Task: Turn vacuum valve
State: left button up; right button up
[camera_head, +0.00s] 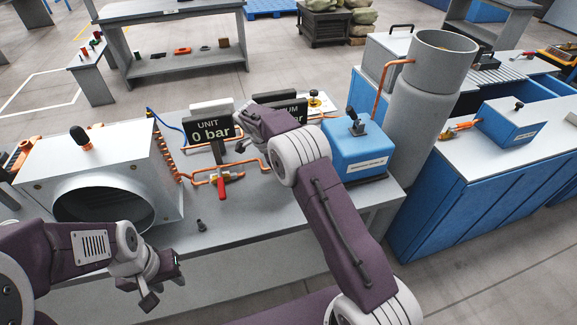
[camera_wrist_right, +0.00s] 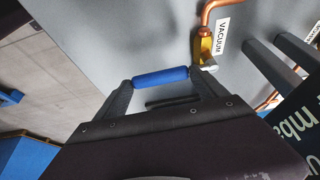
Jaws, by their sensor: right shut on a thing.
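In the right wrist view, the fingers of my right gripper (camera_wrist_right: 160,85) are shut across a blue cylindrical handle (camera_wrist_right: 160,77). A white label reading VACUUM (camera_wrist_right: 223,35) lies beside a copper pipe and a brass-coloured fitting (camera_wrist_right: 204,47) near this handle. In the head view, my right arm reaches over the bench to the displays; its gripper and the blue handle are mostly hidden behind the wrist. My left gripper (camera_head: 164,282) is open and empty, low in front of the bench.
The unit display (camera_head: 211,131) reads 0 bar; the vacuum display (camera_head: 279,98) is partly covered by my right arm. A red-handled valve (camera_head: 222,188) sits on copper piping. A grey box unit (camera_head: 95,160) stands left, a blue pump box (camera_head: 357,150) right. The bench front is mostly clear.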

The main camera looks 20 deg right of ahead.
jog(key=shift+a+f, duration=0.15)
dwell(0.4)
jog(key=o, duration=2)
jog(key=p+v, duration=0.1)
jog(key=v, duration=0.8)
jog(key=shift+w, duration=0.1)
